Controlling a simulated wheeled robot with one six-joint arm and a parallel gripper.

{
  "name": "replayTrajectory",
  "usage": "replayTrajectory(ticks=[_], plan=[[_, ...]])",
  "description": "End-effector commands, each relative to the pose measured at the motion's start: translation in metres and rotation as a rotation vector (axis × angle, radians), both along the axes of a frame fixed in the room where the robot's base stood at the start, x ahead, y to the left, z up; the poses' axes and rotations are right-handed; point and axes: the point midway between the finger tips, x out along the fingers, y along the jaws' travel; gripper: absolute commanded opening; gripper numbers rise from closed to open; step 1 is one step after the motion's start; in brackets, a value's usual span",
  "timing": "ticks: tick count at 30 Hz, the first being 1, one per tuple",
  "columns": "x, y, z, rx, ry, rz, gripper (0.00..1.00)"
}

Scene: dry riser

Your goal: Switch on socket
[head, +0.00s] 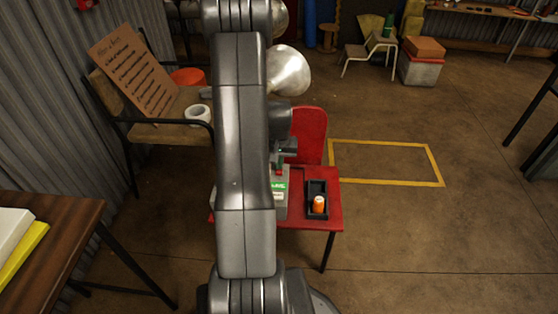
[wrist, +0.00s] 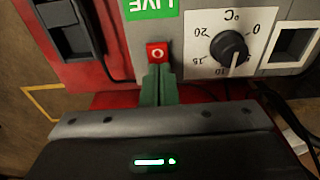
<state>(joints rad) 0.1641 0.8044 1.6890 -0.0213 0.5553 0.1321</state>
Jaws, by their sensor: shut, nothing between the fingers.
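A grey panel (wrist: 195,25) carries a small red switch (wrist: 157,52) marked with a white "O". The panel also shows in the head view (head: 281,208), on a red table, partly hidden behind my arm. My gripper (wrist: 158,70) is shut and empty, its green fingers together. Their tips are right below the switch in the wrist view, at or very near its lower edge; I cannot tell whether they touch. A green "LIVE" label (wrist: 152,8) is beside the switch.
A black temperature dial (wrist: 229,47) and a white-framed square opening (wrist: 292,43) are right of the switch. A black tray (head: 311,188) with an orange item (head: 319,204) sits beside the panel on the red table (head: 333,212). A red chair back (head: 310,134) stands behind.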

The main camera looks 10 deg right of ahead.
Motion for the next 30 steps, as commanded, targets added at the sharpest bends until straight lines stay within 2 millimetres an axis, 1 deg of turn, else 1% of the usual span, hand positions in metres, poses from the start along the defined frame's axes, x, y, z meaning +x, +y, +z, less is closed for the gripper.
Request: replayTrajectory(ticks=[1,5,13,23,26,29,30], plan=[[-0.005,0.001,-0.007,0.004,0.013,-0.001,0.00],[-0.008,0.002,-0.008,0.004,0.017,-0.001,0.00],[-0.021,0.006,-0.009,0.006,0.023,-0.002,0.00],[-0.023,0.006,-0.009,0.006,0.024,-0.003,0.00],[-0.023,0.006,-0.006,0.006,0.024,-0.003,0.00],[-0.023,0.006,0.003,0.007,0.022,-0.003,0.00],[-0.022,0.006,0.009,0.006,0.019,-0.003,0.00]])
